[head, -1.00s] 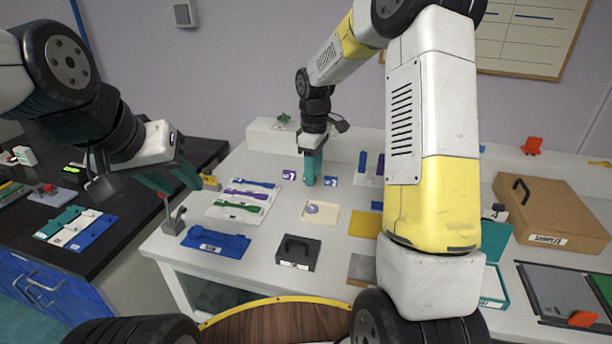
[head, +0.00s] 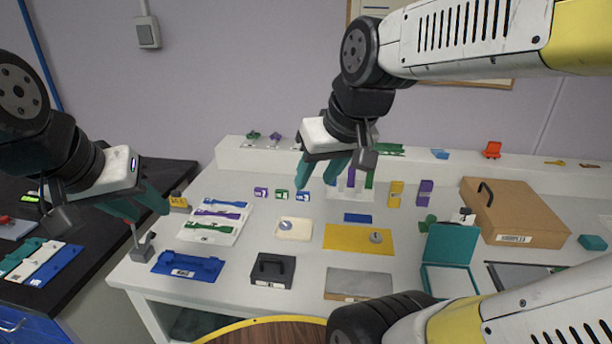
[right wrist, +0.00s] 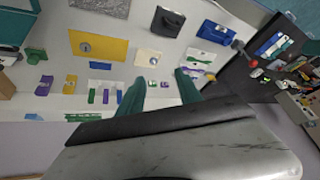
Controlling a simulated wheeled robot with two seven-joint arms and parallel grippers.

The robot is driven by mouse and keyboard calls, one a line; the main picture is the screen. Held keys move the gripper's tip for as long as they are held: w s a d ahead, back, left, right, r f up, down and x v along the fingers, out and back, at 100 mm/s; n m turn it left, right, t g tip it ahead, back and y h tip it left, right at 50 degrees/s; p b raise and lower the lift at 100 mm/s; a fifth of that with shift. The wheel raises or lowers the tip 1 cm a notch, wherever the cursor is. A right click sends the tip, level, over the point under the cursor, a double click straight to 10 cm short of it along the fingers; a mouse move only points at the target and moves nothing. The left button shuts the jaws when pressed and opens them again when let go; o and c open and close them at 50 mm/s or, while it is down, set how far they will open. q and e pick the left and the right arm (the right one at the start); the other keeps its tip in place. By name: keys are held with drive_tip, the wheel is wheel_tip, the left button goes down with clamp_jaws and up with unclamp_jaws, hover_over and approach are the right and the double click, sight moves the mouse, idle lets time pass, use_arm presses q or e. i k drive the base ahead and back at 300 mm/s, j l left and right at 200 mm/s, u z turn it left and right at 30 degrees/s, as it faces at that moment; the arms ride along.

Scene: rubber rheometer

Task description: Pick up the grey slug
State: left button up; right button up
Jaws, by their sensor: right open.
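Two small round grey pieces could be the grey slug; I cannot tell which. One (head: 286,225) lies on a cream mat (head: 302,236) at mid-table, the other (head: 376,237) on a yellow mat (head: 345,241) to its right. Both also show in the right wrist view, on the cream mat (right wrist: 149,57) and the yellow mat (right wrist: 98,50). My right gripper (head: 318,183) is open and empty, above the table's back part, beyond both pieces. My left gripper (head: 152,214) looks open and empty, near the white table's left edge.
Small labelled blocks (head: 282,194) stand behind the cream mat. A teal open box (head: 450,250) and a cardboard box (head: 513,212) are at right.

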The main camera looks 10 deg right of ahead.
sight(376, 238)
drive_tip(key=z, duration=1.25)
